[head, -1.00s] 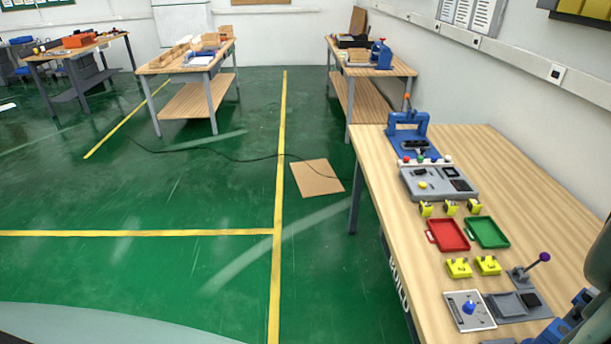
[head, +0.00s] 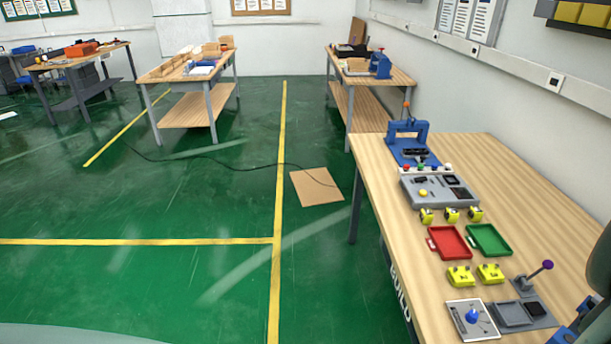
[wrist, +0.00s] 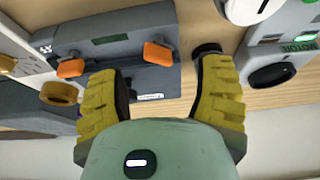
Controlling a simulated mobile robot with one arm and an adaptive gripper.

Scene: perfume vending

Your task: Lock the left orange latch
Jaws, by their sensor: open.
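In the wrist view, two orange latches are on the front of a dark grey case (wrist: 128,80). The left orange latch (wrist: 72,68) is beyond and left of the left fingertip. The right orange latch (wrist: 158,52) appears between the fingertips, farther off. My gripper (wrist: 160,70) has its yellow padded fingers spread wide apart, with nothing between them. Neither finger visibly touches a latch. I cannot tell from this angle whether the latches are locked. The latches and gripper cannot be made out in the head view.
In the wrist view, a grey device with a black knob (wrist: 272,76) is at right and a brown-orange round part (wrist: 60,93) at left. In the head view, the wooden table (head: 510,185) holds a red tray (head: 449,243), a green tray (head: 489,240) and a blue press (head: 408,145).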

